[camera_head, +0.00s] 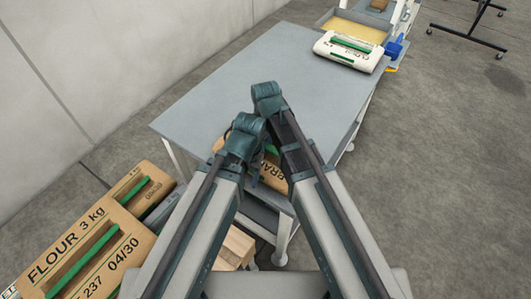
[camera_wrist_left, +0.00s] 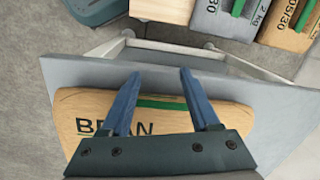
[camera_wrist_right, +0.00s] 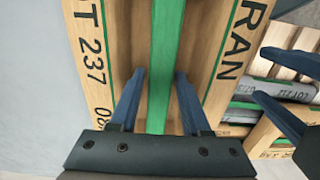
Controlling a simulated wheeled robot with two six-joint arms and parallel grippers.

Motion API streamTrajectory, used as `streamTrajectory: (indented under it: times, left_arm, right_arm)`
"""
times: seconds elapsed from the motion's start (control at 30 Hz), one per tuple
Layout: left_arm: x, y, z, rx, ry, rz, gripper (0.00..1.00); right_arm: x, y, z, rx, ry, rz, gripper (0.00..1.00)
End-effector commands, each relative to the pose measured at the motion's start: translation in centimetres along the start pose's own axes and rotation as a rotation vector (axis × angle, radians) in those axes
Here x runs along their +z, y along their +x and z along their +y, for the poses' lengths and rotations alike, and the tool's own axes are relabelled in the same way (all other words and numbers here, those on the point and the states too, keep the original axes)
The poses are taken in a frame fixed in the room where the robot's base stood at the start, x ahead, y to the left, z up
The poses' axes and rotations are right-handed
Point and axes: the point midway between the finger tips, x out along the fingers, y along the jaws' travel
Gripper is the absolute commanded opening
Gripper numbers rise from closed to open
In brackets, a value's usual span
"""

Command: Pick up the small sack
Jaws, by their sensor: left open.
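A brown sack (camera_head: 271,177) marked BRAN with a green strip lies flat on the near edge of the grey table. My arms partly cover it in the head view. It also shows in the left wrist view (camera_wrist_left: 75,103) and close up in the right wrist view (camera_wrist_right: 215,60). My left gripper (camera_wrist_left: 160,80) is open and empty over the sack's edge. My right gripper (camera_wrist_right: 158,80) is open above the sack, its fingers apart on either side of the green strip. I cannot tell whether they touch it. A white sack (camera_head: 348,52) with a green strip lies at the table's far right corner.
The grey table (camera_head: 225,85) is clear in its middle. Brown flour sacks (camera_head: 85,250) are stacked at lower left, beside a wooden block (camera_head: 237,243). A tray (camera_head: 352,27) stands beyond the table. My two grippers are close together.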

Motion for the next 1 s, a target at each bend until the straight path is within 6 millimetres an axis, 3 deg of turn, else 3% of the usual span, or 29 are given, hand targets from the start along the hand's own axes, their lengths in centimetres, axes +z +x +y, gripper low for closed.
streamTrajectory:
  times: [0.03, 0.2, 0.27, 1.0]
  left_arm:
    - [0.0, -0.02, 0.0, 0.0, 0.0, 0.0, 0.62]
    - [0.0, -0.02, 0.0, 0.0, 0.0, 0.0, 0.62]
    - [0.0, -0.02, 0.0, 0.0, 0.0, 0.0, 0.62]
    - [0.0, -0.01, 0.0, 0.0, 0.0, 0.0, 0.62]
  right_arm:
    - [0.01, -0.02, 0.0, 0.0, 0.0, 0.0, 0.39]
    - [0.01, -0.02, 0.01, 0.0, 0.0, 0.0, 0.08]
    - [0.01, -0.02, 0.01, 0.0, 0.0, 0.0, 0.0]
    - [0.01, -0.01, 0.0, 0.0, 0.0, 0.0, 0.0]
